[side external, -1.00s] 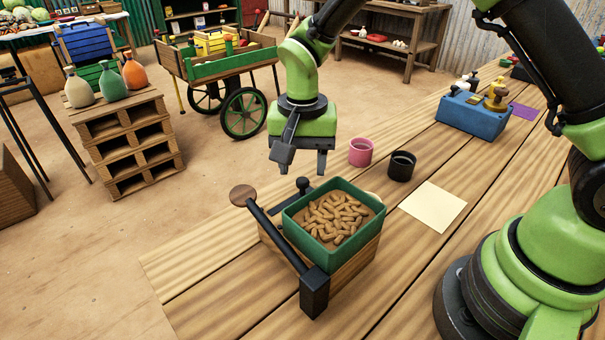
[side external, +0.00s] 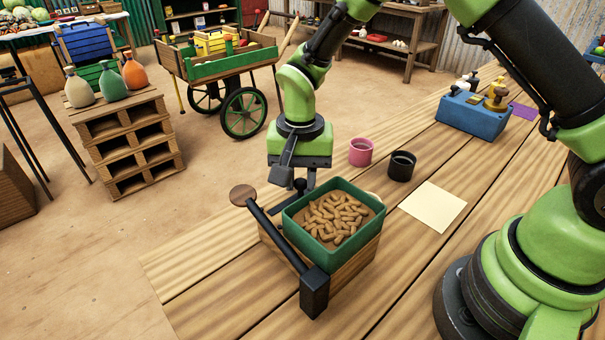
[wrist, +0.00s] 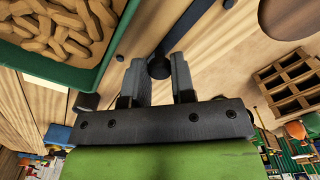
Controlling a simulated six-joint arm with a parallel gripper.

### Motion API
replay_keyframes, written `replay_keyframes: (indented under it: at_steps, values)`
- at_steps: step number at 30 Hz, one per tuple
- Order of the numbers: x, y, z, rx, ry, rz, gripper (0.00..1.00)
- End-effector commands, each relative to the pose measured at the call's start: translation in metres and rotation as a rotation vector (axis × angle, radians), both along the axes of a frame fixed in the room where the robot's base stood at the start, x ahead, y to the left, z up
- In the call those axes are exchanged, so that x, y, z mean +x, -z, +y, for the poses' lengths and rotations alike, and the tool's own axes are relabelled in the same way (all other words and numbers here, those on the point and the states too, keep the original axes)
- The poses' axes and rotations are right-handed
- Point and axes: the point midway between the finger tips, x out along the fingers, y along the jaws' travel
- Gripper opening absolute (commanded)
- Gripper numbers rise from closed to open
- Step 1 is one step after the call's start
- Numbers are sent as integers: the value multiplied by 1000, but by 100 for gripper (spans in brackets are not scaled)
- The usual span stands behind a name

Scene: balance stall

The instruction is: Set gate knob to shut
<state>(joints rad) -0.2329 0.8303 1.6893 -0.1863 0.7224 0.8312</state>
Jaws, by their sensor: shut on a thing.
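The gate knob (wrist: 159,67) is a small black round knob on a dark bar at the back left of a green hopper (side external: 379,222) full of brown pellets. In the wrist view it sits between my two fingertips. My gripper (side external: 296,184) has come down over the knob and is shut on it; in the side view the fingers partly hide the knob. The hopper rests on a wooden box (side external: 350,265). A black lever arm (side external: 277,236) with a round wooden end (side external: 242,194) runs along the hopper's left side, close to my fingers.
A pink cup (side external: 361,152) and a black cup (side external: 401,166) stand behind the hopper. A cream sheet (side external: 433,206) lies to its right. A blue block with brass fittings (side external: 472,116) stands farther back. The plank table is clear in front.

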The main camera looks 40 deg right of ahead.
Motion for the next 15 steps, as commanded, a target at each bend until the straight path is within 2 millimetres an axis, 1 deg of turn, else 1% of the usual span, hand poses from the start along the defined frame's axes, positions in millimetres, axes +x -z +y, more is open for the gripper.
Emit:
replay_keyframes:
  at_steps: [3,5,12,13,14,15]
  values:
    - [0,0,17,0,-5,0,0]
    - [0,0,23,0,-4,0,0]
    - [0,-1,23,0,0,0,0]
    - [0,-1,23,0,0,0,28]
    - [0,-1,23,0,0,0,35]
    - [0,-1,23,0,0,0,44]
